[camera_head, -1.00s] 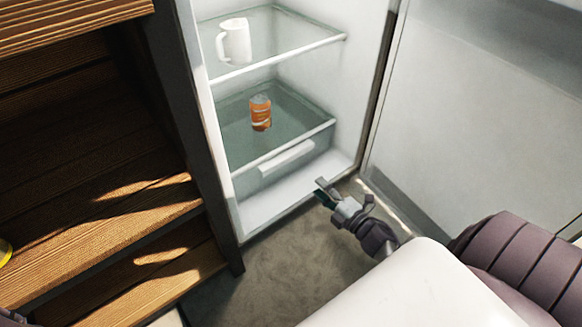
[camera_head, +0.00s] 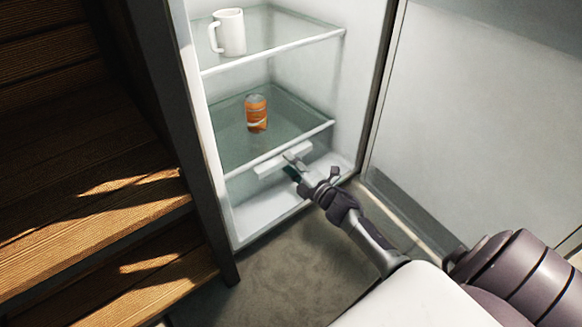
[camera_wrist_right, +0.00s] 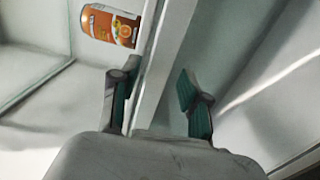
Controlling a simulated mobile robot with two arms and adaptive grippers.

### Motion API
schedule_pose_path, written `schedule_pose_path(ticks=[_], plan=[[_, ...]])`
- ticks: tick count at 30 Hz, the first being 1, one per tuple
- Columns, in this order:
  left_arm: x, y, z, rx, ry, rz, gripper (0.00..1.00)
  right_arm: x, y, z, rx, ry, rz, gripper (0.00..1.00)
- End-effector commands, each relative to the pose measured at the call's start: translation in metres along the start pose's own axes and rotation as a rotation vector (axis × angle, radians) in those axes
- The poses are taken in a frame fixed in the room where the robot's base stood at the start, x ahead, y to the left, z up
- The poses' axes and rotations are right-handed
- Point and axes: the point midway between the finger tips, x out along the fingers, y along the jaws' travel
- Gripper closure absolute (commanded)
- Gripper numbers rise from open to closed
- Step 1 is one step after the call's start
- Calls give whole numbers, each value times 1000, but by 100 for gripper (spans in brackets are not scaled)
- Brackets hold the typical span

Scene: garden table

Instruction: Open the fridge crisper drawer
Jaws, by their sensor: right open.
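The crisper drawer sits at the bottom of the open fridge, under the glass shelf (camera_head: 235,140). Its pale bar handle (camera_head: 268,167) shows just below the shelf's front edge, and the drawer looks closed. My right gripper (camera_head: 293,168) is at the right part of the handle and hides some of it. In the right wrist view my right gripper (camera_wrist_right: 160,92) is open, with a white bar or edge (camera_wrist_right: 158,70) running between its fingers. I cannot tell there whether it is the handle or the shelf edge, or whether they touch. My left gripper is out of view.
An orange can (camera_head: 257,114) stands on the lower shelf and a white mug (camera_head: 229,32) on the upper one. The fridge door (camera_head: 470,130) is open at the right. Wooden steps or shelves (camera_head: 90,225) stand left. The floor in front (camera_head: 290,260) is clear.

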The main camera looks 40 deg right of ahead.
Motion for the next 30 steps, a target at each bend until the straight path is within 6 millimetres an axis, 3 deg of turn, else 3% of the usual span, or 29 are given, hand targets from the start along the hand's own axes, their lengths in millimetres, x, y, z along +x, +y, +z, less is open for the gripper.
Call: schedule_pose_path(ticks=[3, 12, 23, 30], plan=[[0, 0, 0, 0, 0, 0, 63, 0, 0, 0, 0, 0, 0, 54], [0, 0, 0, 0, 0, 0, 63, -1, -1, 0, 0, -1, -1, 100], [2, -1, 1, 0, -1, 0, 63, -5, -2, 0, 0, -1, -5, 100], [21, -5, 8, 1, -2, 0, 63, -44, 0, -1, 1, -3, -11, 100]])
